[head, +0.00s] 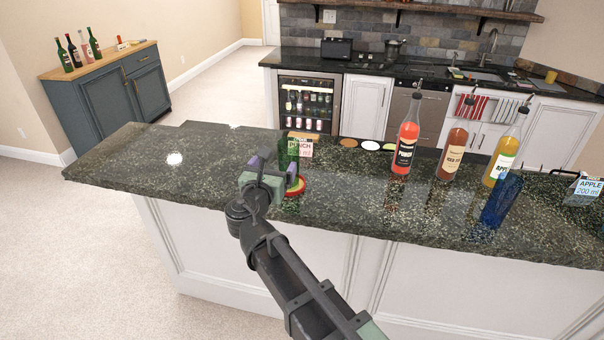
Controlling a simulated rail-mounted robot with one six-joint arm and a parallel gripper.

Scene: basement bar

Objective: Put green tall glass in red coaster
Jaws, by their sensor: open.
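A green tall glass (283,151) appears to stand on the dark granite counter just beyond my gripper, partly hidden behind it and close to a "PUNCH" card. A round red coaster (299,190) with a yellowish-green middle lies on the counter at the right finger, partly covered by my gripper. My gripper (276,172), with purple fingertips, is open over the counter. Nothing is visibly held between its fingers. I cannot tell whether a finger touches the coaster or the glass.
The "PUNCH" card (300,146) stands near the glass. Small round coasters (370,145) lie along the far edge. A red bottle (405,145), brown bottle (453,153), yellow bottle (503,158), blue glass (501,199) and "APPLE" card (589,187) stand right. The counter's left end is clear.

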